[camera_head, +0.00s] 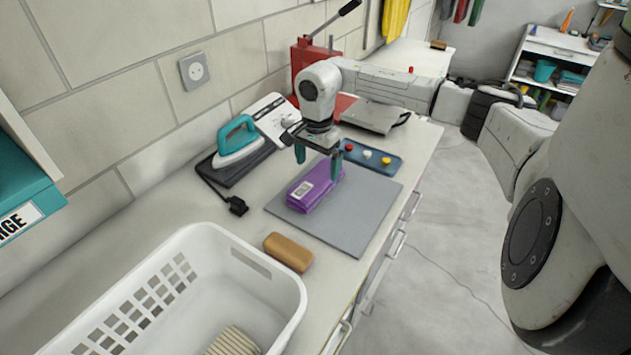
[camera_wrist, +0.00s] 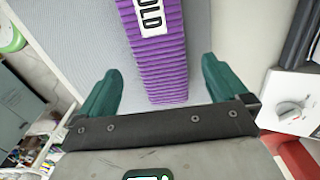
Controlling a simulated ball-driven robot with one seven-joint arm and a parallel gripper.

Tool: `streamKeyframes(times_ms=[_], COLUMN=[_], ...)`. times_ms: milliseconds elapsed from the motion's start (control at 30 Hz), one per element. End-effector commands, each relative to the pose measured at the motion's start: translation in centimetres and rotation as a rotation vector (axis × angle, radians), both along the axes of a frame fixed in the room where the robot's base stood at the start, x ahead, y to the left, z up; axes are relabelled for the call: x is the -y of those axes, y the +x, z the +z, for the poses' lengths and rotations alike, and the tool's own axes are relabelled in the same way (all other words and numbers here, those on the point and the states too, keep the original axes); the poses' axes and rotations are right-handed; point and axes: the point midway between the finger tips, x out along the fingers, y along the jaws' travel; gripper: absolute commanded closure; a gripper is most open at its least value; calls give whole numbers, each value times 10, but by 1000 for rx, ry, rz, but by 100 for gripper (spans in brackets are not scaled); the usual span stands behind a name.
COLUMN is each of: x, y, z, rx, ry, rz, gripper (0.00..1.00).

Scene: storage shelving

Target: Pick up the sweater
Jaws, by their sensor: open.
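A folded purple sweater (camera_head: 314,188) with a white label lies on a grey mat (camera_head: 350,225) on the counter. My gripper (camera_head: 319,158) is over the sweater's far end, pointing down, with its teal fingers apart. In the wrist view, the ribbed purple sweater (camera_wrist: 160,60) lies between and ahead of the two open fingers (camera_wrist: 160,85). Nothing is held. From these views I cannot tell exactly how far the fingertips are above the mat.
A teal iron (camera_head: 238,140) on a dark pad stands left of the mat. A blue tray (camera_head: 370,155) with small coloured knobs lies beyond it. A tan block (camera_head: 288,252) and a white laundry basket (camera_head: 205,232) are nearer. A red press (camera_head: 308,60) stands behind.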

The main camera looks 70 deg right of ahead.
Motion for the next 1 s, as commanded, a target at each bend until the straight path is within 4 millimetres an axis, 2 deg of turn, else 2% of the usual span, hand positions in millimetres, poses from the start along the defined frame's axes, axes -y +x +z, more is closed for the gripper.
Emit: streamKeyframes(times_ms=[267,533,833,1000], x=[-2,-3,-2,-2], y=[1,2,2,2], z=[-18,-53,-60,-60], rx=[2,3,3,3], ry=[4,2,-1,0], rz=[0,-1,2,1], gripper=[0,0,0,14])
